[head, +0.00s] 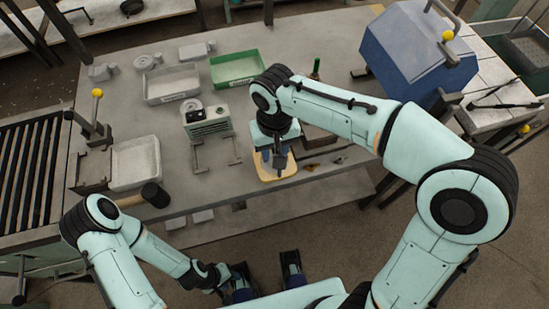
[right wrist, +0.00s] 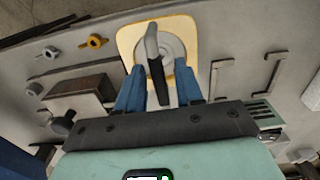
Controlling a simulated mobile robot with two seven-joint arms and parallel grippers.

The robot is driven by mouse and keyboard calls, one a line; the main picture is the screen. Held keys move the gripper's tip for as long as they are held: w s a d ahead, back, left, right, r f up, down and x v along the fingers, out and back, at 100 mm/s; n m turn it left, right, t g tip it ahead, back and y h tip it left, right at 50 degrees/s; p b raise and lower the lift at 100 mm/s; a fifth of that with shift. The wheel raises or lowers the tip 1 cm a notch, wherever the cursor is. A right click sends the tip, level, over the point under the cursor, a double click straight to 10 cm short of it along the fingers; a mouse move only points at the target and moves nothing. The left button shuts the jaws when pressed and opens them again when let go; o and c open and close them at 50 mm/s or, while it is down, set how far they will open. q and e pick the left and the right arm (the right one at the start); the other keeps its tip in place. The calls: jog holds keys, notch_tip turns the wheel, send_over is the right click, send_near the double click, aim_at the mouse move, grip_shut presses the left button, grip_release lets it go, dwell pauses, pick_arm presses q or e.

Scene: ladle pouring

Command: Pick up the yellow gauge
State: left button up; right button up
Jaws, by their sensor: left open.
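A yellow-edged square piece with a round grey dial-like middle (right wrist: 126,38) lies below my right gripper in the right wrist view. In the head view its pale yellow rim (head: 293,172) shows under the gripper. A dark, bent handle-like part (right wrist: 153,50) stands over its middle. My right gripper (right wrist: 160,92) has its blue fingers apart, one on each side of that part, with gaps visible. In the head view the right gripper (head: 275,160) partly hides the piece. My left gripper (head: 266,279) is open and empty, low in front of the table.
A smaller yellow part (right wrist: 94,42) lies beside the square piece. A green tray (head: 236,66), a grey tray (head: 172,83) and a blue box-shaped machine (head: 415,50) stand farther back. A black-ended handle (head: 156,195) lies near the front edge.

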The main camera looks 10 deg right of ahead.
grip_shut()
notch_tip(320, 180, up, 19)
jog(key=p, duration=0.5)
notch_tip(320, 180, up, 6)
jog(key=p, duration=0.4)
send_over(274, 150)
pick_arm(q)
jog(key=w+r, duration=0.5)
jog(key=r, duration=0.5)
jog(key=shift+t, duration=0.3)
pick_arm(e)
jog(key=shift+w+d, duration=0.1)
pick_arm(q)
jog(key=shift+s, duration=0.1)
